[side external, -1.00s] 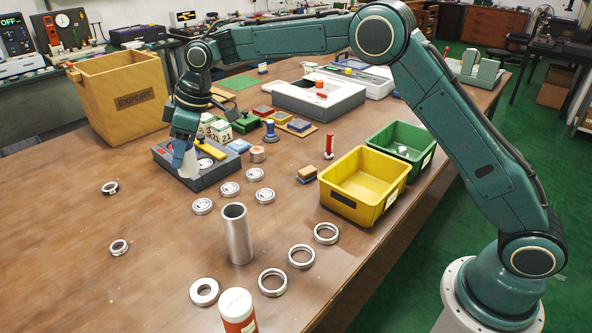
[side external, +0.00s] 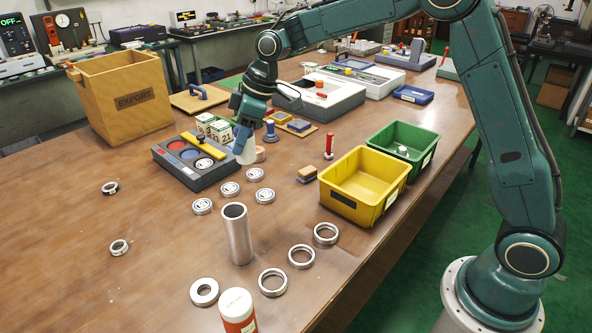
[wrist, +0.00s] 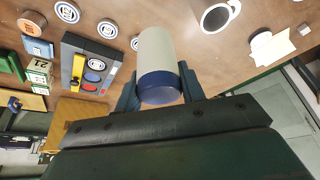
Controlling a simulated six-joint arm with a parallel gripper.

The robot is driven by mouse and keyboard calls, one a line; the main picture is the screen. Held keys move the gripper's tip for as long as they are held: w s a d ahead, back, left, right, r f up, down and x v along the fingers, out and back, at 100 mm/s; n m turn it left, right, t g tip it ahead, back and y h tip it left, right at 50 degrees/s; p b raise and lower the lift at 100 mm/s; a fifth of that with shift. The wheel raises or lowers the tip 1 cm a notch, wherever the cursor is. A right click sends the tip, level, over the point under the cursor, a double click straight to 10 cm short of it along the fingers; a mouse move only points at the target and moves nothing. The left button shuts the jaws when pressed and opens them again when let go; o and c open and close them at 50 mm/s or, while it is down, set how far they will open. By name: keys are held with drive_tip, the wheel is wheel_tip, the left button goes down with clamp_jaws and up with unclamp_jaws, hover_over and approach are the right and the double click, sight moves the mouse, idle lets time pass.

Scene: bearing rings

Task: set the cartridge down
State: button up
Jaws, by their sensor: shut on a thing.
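My gripper (side external: 243,138) is shut on a cartridge. In the wrist view, the cartridge (wrist: 155,55) is a cream cylinder with a dark blue end, and the gripper fingers (wrist: 160,88) sit on either side of that blue end. In the side external view, the pale cartridge (side external: 246,153) points down from the fingers, to the right of the grey tray (side external: 207,182). The tray holds red, blue and white round inserts and a yellow bar. I cannot tell how high the cartridge is above the table. Part of the far objects is hidden behind my gripper.
Several silver-and-white discs (side external: 230,189) lie in front of the tray. A steel tube (side external: 239,240) stands nearer, with loose rings (side external: 301,257) beside it. Yellow (side external: 343,199) and green bins stand right.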

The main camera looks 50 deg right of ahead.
drive_tip(key=s+d, duration=0.5)
drive_tip(key=shift+s+f, duration=0.15)
drive_tip(key=shift+s, duration=0.1)
drive_tip(key=shift+f, duration=0.15)
wheel_tip(320, 180, down, 20)
drive_tip(key=shift+r, duration=0.1)
idle(0.8)
drive_tip(key=o, duration=1)
drive_tip(key=shift+o, duration=0.2)
